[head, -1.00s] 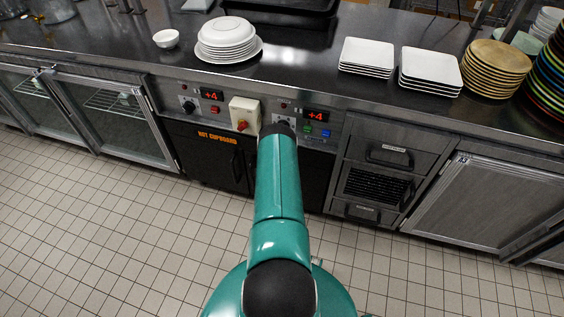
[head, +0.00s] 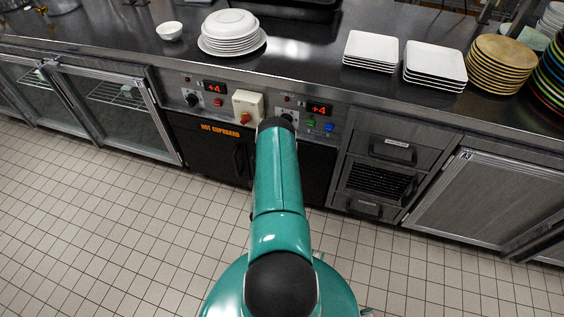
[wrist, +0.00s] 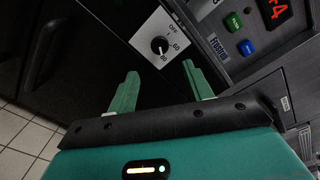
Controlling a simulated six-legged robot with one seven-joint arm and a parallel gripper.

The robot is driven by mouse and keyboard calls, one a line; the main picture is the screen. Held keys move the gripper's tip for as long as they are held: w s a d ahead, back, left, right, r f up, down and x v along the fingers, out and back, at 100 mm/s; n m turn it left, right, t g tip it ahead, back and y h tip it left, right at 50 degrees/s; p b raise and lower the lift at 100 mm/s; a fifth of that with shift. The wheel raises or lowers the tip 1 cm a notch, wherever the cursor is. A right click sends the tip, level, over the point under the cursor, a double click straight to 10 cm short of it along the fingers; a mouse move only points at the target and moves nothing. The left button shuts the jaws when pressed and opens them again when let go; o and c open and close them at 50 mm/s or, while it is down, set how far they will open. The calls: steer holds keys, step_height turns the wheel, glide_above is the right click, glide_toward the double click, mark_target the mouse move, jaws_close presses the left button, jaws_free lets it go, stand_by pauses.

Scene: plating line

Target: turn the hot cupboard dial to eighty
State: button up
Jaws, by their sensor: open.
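The dial (wrist: 159,45) shows in the wrist view as a black round knob on a white plate marked OFF, 60 and 80. A small white mark on the knob appears to point down toward the 80. My gripper (wrist: 160,70) is open, its two green fingers spread below the dial on either side. The knob is just beyond the fingertips, and nothing is between the fingers. In the head view the orange HOT CUPBOARD lettering (head: 220,130) sits on a black door. There my arm hides the gripper and the dial.
Right of the dial are a green button (wrist: 234,22), a blue button (wrist: 246,47) and a red display (wrist: 275,11). A cream box with a red knob (head: 247,107) is left of my arm. Plates (head: 231,35) stand on the counter. The tiled floor (head: 120,230) is clear.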

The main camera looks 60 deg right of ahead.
steer(key=a, duration=0.4)
steer(key=shift+s+a, duration=0.3)
steer(key=shift+s, duration=0.05)
